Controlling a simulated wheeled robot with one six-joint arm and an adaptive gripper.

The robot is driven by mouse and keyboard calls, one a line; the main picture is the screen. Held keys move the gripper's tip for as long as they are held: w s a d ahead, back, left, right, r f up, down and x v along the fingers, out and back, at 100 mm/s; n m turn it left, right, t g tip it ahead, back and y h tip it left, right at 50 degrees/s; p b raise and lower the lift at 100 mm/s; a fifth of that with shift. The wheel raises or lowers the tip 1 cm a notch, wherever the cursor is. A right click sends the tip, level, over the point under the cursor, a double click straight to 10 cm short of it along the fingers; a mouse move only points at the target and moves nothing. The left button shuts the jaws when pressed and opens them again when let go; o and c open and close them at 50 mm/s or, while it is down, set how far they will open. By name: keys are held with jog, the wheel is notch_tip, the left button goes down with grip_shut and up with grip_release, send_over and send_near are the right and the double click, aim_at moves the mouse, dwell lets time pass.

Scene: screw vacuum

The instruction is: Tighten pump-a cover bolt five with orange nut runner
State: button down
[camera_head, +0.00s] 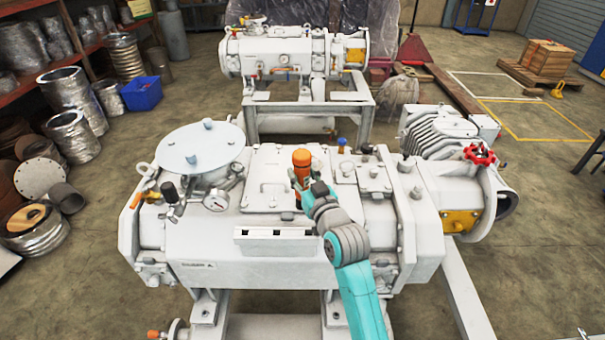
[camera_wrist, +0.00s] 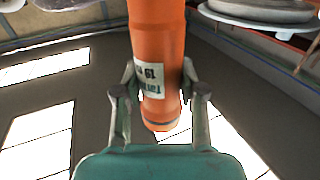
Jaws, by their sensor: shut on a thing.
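The orange nut runner (camera_head: 302,161) stands roughly upright near the right edge of a square cover plate (camera_head: 265,190) on pump A. My gripper (camera_head: 307,196) is shut around it, and in the wrist view my gripper's fingers (camera_wrist: 158,88) hold both sides of the orange nut runner (camera_wrist: 158,40), which has a white label. The runner's working end and any bolt under it are hidden, so I cannot tell whether they touch. Pump A (camera_head: 170,240) is a large white machine. I cannot identify bolt five.
A white slotted holder (camera_head: 273,242) sits at the pump's front edge. A pressure gauge (camera_head: 215,200) stands on the left and a red handwheel (camera_head: 479,154) on the right. A second white pump (camera_head: 275,55) stands behind. Open floor lies to the right.

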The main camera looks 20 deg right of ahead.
aim_at(306, 164)
dwell(0.3)
jog(key=shift+r, duration=2.5)
